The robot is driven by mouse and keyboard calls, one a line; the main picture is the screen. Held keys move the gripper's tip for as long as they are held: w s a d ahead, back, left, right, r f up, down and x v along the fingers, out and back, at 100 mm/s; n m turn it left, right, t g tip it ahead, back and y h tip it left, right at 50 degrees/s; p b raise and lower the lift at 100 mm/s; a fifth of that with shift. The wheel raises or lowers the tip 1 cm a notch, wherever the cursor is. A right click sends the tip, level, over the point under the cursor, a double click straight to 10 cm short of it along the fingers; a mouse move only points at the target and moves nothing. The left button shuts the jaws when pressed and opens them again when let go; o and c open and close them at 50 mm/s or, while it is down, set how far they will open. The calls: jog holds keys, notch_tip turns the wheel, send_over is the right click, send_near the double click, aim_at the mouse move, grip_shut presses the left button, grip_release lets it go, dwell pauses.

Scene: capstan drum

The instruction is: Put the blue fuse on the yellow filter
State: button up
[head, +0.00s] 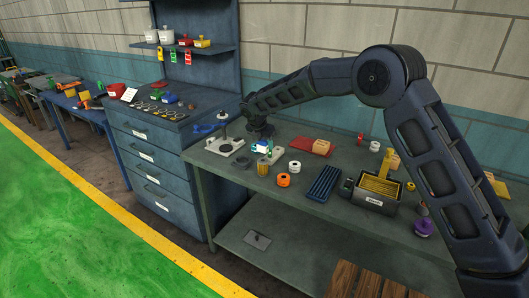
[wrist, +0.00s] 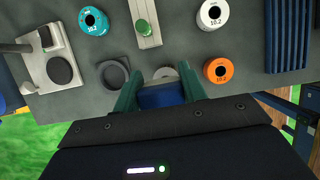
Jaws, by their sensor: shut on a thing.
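My gripper (wrist: 162,88) shows in the wrist view with its green fingers closed on the sides of the blue fuse (wrist: 162,97). Only part of the fuse shows between the fingers. A grey round top (wrist: 165,73) shows just beyond it, partly hidden by the fuse. In the head view, my arm reaches down over the left part of the bench. A yellowish cylinder (head: 264,168), which looks like the yellow filter, stands there below the hand. The hand is small and dark in that view, and I cannot tell whether the fuse touches the cylinder.
An orange spool (head: 284,180) and a white spool (head: 294,167) stand to the right. A stand with a dark disc (wrist: 60,70), a dark ring (wrist: 113,75) and a teal spool (wrist: 93,22) lie to the left. A green-knobbed block (wrist: 143,27) is beyond. A ribbed blue tray (head: 325,183) is further right.

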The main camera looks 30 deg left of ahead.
aim_at(265, 151)
jog(key=shift+f, duration=2.2)
jog(key=shift+f, duration=0.15)
jog(key=o, duration=1)
jog(key=v, duration=1.2)
